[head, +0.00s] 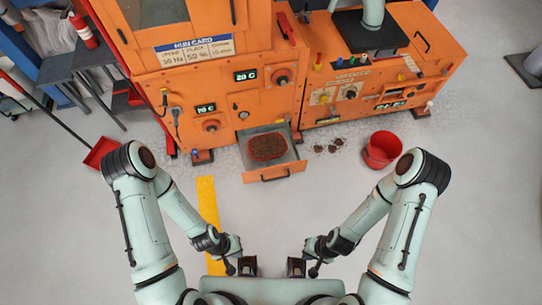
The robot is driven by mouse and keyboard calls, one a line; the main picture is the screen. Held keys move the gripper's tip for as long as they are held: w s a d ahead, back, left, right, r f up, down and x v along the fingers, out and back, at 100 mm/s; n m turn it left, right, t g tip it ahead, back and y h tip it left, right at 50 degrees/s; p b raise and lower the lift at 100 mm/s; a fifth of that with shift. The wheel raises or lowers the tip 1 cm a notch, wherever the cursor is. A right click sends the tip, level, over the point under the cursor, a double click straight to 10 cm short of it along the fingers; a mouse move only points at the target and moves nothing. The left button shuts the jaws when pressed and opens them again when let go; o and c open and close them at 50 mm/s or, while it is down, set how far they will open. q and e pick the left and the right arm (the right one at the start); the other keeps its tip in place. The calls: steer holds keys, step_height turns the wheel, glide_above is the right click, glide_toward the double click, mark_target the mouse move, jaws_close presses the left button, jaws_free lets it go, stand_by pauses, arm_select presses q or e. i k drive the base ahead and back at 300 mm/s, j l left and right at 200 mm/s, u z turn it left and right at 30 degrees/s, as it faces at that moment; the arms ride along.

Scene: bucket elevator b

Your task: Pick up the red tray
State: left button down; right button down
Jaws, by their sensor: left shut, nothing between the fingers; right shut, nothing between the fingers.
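The red tray (283,147) sits inside an open drawer (285,171) at the bottom of the orange machine. It is filled with brown granular material, and its red rim shows around the edge. My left gripper (247,266) and my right gripper (296,267) are close together at the bottom middle of the view, near my body. Both are shut and empty. They are well apart from the tray and on the near side of the drawer.
The orange machine (215,85) fills the back. A red bucket (381,149) stands on the floor right of the drawer, with small brown piles (330,146) between. A red dustpan (101,152) lies at left. A yellow floor stripe (208,205) runs toward me. Floor before the drawer is clear.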

mark_target(270, 146)
steer(key=i+l, duration=0.25)
steer(key=i+l+u, duration=0.1)
steer(key=i+l, duration=0.15)
steer(key=l, duration=0.25)
steer(key=i+l, duration=0.25)
steer(key=l, duration=0.15)
steer(key=i+l+u, duration=0.1)
steer(key=i+l, duration=0.4)
steer(key=l, duration=0.3)
steer(key=i+l+u, duration=0.1)
steer(key=i+l, duration=0.15)
steer(key=l, duration=0.15)
